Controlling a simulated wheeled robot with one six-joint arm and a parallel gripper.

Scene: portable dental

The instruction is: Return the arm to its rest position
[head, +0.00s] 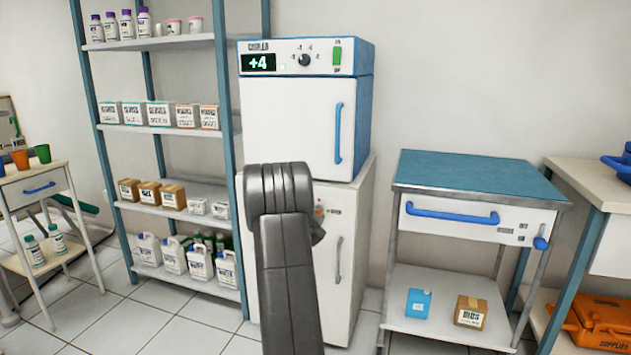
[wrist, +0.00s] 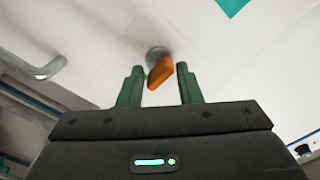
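My arm (head: 285,240) rises in the middle of the head view, in front of the white lower cabinet (head: 345,235). My gripper (wrist: 160,68) shows in the wrist view with its two green fingers spread apart and nothing between them touching both. An orange lever-like knob (wrist: 160,72) on a grey round base shows beyond the fingers, on a white surface. In the head view the gripper is hidden behind the arm. A small orange part (head: 319,211) shows on the lower cabinet just right of the arm.
A blue-framed shelf (head: 165,130) with boxes and bottles stands left. A white fridge (head: 290,120) with a blue handle sits on the lower cabinet. A blue-topped cart (head: 470,180) stands right, beside a table with an orange case (head: 590,325). A small trolley (head: 35,180) is far left.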

